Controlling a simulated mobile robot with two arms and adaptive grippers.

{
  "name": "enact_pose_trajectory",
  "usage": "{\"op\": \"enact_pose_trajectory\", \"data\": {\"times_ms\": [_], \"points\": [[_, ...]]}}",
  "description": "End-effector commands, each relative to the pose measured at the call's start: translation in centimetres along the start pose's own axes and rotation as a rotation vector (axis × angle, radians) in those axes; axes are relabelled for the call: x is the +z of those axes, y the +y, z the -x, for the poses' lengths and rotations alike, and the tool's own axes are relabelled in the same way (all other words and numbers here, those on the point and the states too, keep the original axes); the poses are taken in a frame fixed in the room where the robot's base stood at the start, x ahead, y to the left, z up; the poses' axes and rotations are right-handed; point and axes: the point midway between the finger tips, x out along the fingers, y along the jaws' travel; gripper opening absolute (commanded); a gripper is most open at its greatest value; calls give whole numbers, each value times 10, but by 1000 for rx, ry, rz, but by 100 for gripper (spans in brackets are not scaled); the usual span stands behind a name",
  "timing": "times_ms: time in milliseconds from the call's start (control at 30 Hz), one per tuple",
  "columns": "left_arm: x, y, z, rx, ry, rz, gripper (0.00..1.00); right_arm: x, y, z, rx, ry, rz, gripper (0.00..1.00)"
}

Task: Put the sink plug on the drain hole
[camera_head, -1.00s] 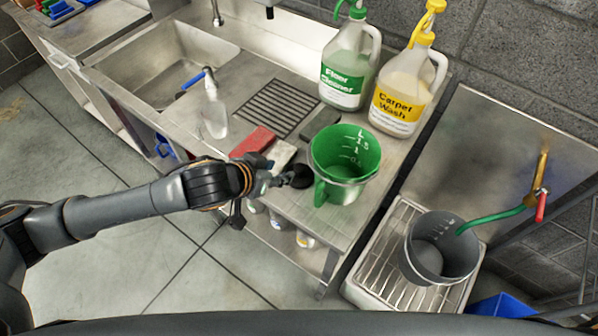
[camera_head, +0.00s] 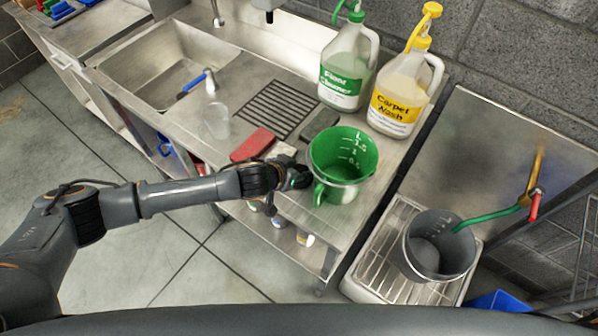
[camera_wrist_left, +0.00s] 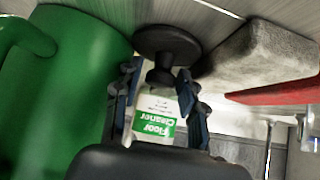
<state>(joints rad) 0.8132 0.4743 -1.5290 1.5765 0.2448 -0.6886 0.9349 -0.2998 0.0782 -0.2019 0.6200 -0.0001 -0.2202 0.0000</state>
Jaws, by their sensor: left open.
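The sink plug (camera_wrist_left: 166,42) is a black disc with a knob, seen in the left wrist view on the metal counter. My left gripper (camera_wrist_left: 158,82) is open, with its two fingers on either side of the knob; I cannot tell whether they touch it. In the head view the left gripper (camera_head: 296,177) is low over the counter beside the green measuring jug and mostly hides the plug. The steel sink basin (camera_head: 168,88) lies at the upper left of the head view. Its drain hole is not clearly visible.
The green jug (camera_head: 328,150) stands close to the gripper. A red pad (camera_head: 252,144) and a grey pad (camera_wrist_left: 262,52) lie on the other side. Floor Cleaner (camera_head: 346,75) and Carpet Wash (camera_head: 400,98) jugs stand behind.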

Motion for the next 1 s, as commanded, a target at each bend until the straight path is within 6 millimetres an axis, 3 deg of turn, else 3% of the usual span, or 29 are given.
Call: {"op": "enact_pose_trajectory", "data": {"times_ms": [333, 533, 567, 1000], "points": [[0, 0, -7, 0, 1, 0, 41, 1, 4, 1, 5, -1, 1, 40], [0, 0, -7, -1, 0, 0, 2, 1, 4, 1, 5, -1, 0, 40], [0, 0, -7, -1, 0, 0, 0, 1, 4, 1, 5, -1, 0, 40], [-5, 0, -3, -1, 2, 0, 0, 1, 2, -3, 3, 0, -2, 40]]}}
